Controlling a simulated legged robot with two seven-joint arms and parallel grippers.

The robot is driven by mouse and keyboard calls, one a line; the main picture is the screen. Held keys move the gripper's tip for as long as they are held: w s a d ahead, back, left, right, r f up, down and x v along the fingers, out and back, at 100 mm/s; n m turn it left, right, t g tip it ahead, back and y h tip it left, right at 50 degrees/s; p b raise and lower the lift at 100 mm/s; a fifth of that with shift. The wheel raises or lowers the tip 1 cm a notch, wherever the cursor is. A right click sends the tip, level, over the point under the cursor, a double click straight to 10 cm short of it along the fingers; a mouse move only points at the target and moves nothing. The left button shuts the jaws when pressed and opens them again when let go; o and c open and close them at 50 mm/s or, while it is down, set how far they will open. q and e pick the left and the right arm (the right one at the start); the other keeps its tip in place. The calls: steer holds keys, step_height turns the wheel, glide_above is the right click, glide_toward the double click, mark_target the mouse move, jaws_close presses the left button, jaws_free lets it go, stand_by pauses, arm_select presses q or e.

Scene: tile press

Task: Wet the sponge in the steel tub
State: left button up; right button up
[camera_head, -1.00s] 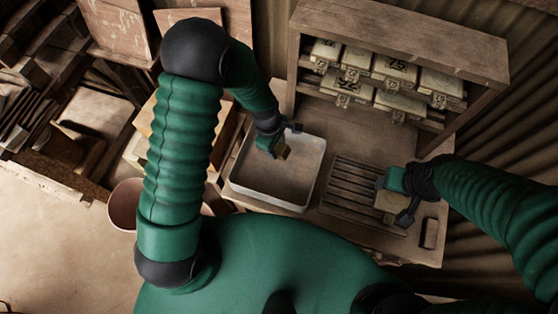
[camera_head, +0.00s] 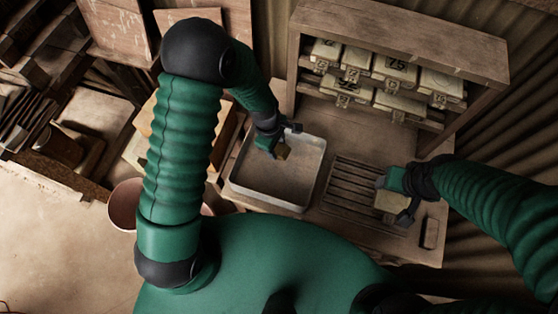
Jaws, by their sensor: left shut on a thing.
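The steel tub (camera_head: 318,165) is a pale, shallow rectangular basin on the bench in the middle of the view. My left gripper (camera_head: 284,144) reaches into the space over the tub and is shut on a small yellow-brown sponge (camera_head: 283,153). The sponge is over the tub's inside; I cannot tell whether it touches the bottom or any water. My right gripper (camera_head: 394,200) is at the right, its fingers on either side of a pale block (camera_head: 387,203) by the slatted rack. I cannot tell whether they grip it.
The slatted rack (camera_head: 350,185) lies right of the tub. A small dark block (camera_head: 430,233) sits at the bench's right front. A wooden shelf (camera_head: 400,35) with several numbered moulds stands behind. A reddish bucket (camera_head: 123,203) is on the left, partly hidden by my arm.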

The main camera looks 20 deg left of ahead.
mark_target(278, 147)
arm_select(q)
step_height(278, 147, up, 4)
steer(key=p, duration=0.3)
steer(key=shift+r+p, duration=0.15)
steer(key=shift+p, duration=0.2)
stand_by(0.4)
